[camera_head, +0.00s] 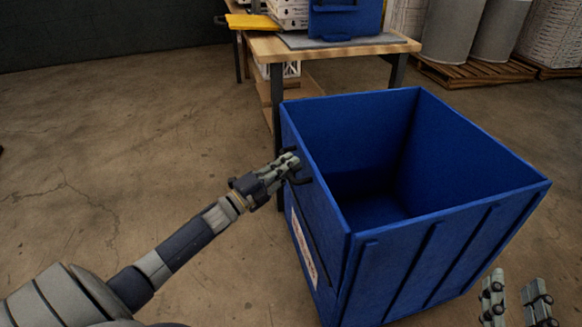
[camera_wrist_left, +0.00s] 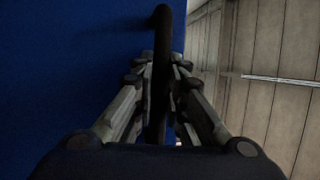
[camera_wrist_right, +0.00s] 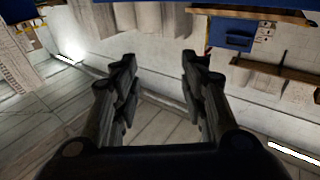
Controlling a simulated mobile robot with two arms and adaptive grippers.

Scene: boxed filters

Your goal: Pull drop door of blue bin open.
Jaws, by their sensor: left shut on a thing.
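The large blue bin (camera_head: 440,240) stands on the floor right of centre in the head view, open at the top and looking empty. Its left side panel (camera_head: 312,205) carries a black handle (camera_head: 303,180) and a white label (camera_head: 304,248). My left gripper (camera_head: 288,166) is shut on this handle. In the left wrist view the dark handle bar (camera_wrist_left: 162,60) runs between the fingers, beside the blue panel (camera_wrist_left: 70,75). The panel looks upright. My right gripper (camera_head: 516,300) is open and empty in front of the bin at lower right; its fingers are apart in the right wrist view (camera_wrist_right: 155,75).
A wooden table (camera_head: 330,48) stands behind the bin with a smaller blue bin (camera_head: 345,20), white boxes (camera_head: 288,12) and a yellow item (camera_head: 250,21) on it. Large grey containers stand on a pallet (camera_head: 470,72) at back right. The floor left of the bin is clear.

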